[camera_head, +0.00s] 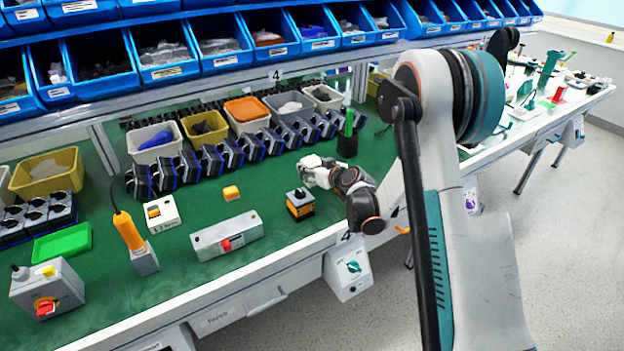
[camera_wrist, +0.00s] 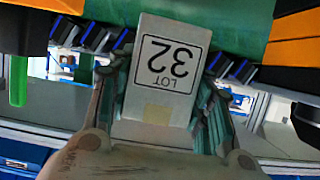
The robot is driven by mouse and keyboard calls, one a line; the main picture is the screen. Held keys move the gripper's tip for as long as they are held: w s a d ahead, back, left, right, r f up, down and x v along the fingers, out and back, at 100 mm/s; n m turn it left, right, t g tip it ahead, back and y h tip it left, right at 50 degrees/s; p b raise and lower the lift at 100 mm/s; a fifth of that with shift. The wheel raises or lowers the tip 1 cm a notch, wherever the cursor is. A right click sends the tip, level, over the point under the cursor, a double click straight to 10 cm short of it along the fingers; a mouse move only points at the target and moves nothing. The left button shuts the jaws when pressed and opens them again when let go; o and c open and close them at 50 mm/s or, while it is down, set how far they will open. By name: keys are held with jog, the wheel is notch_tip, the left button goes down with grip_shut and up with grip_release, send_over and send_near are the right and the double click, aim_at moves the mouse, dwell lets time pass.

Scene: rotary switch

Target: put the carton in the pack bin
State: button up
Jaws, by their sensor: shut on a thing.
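The carton (camera_wrist: 172,70) is a white box with a "LOT 32" label that reads upside down in the wrist view. My gripper (camera_wrist: 158,95) is shut on it, one finger along each side, and the carton's lower end lies between the fingers. In the head view my gripper (camera_head: 318,172) is over the green bench, just behind the black and orange switch block. The carton is too small there to separate clearly from the gripper. Several open bins stand along the back of the bench, among them a yellow bin (camera_head: 40,190); no label shows which is the pack bin.
A row of dark blue-edged blocks (camera_head: 235,155) runs behind my gripper. A black holder with a green piece (camera_head: 347,143) stands close by. Blue bins (camera_head: 165,62) fill the shelf above.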

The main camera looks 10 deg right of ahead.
jog(key=shift+f+b, duration=0.5)
jog(key=shift+f, duration=1.1)
jog(key=shift+f, duration=0.15)
jog(key=o, duration=0.8)
jog(key=shift+o, duration=0.2)
